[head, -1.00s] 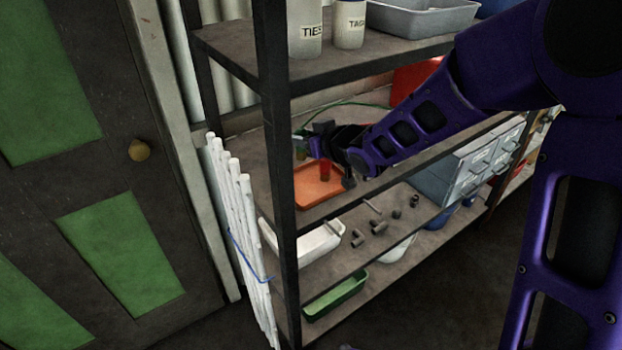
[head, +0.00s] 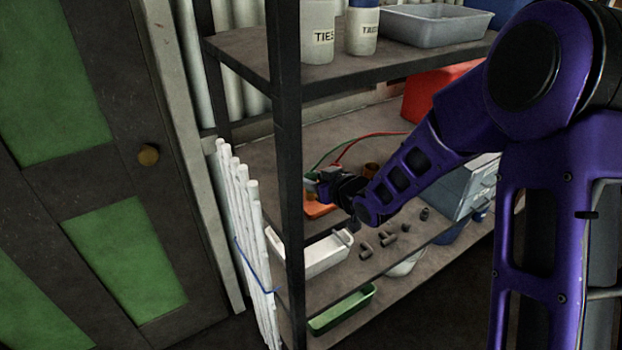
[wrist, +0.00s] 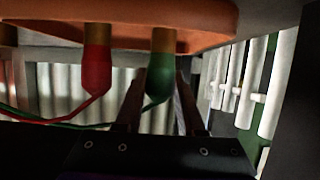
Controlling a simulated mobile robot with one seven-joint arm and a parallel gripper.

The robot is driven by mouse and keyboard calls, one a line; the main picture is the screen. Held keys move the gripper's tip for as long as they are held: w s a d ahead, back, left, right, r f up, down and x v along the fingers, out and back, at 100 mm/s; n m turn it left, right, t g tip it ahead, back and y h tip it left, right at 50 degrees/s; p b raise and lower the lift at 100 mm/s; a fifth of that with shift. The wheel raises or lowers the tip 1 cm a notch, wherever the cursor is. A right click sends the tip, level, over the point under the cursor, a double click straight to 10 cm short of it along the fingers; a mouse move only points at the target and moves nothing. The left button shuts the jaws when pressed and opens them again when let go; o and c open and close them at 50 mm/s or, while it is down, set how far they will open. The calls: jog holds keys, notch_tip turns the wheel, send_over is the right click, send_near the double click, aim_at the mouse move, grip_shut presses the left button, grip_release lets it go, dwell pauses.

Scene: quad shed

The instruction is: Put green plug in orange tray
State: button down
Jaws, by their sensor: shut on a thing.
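The green plug (wrist: 160,78) has a brass tip and a green cable. In the wrist view, my gripper (wrist: 160,95) is shut on its green body, with one finger on each side. The orange tray (wrist: 60,15) fills the top of that view, and the brass tip overlaps it; I cannot tell whether they touch. A red plug (wrist: 97,70) with a brass tip is beside the green one, also over the tray. In the head view, the tray (head: 318,210) shows in part on the middle shelf, and my gripper (head: 324,185) is over it, hiding the green plug.
A dark shelf post (head: 288,150) stands close to the left of my gripper. The upper shelf (head: 400,70) is above it. White pipes (head: 245,225) lean outside the post. A red box (head: 430,90) is at the back; a white bin (head: 315,255) is below.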

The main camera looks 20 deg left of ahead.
jog(key=c, duration=0.5)
grip_release()
jog(key=shift+f, duration=0.15)
jog(key=shift+s+d+r, duration=0.1)
jog(key=shift+r, duration=0.25)
jog(key=p+v, duration=0.1)
jog(key=v, duration=1)
jog(key=shift+s+d+r+p, duration=0.1)
jog(key=shift+s+d+p, duration=0.15)
jog(key=shift+p, duration=0.05)
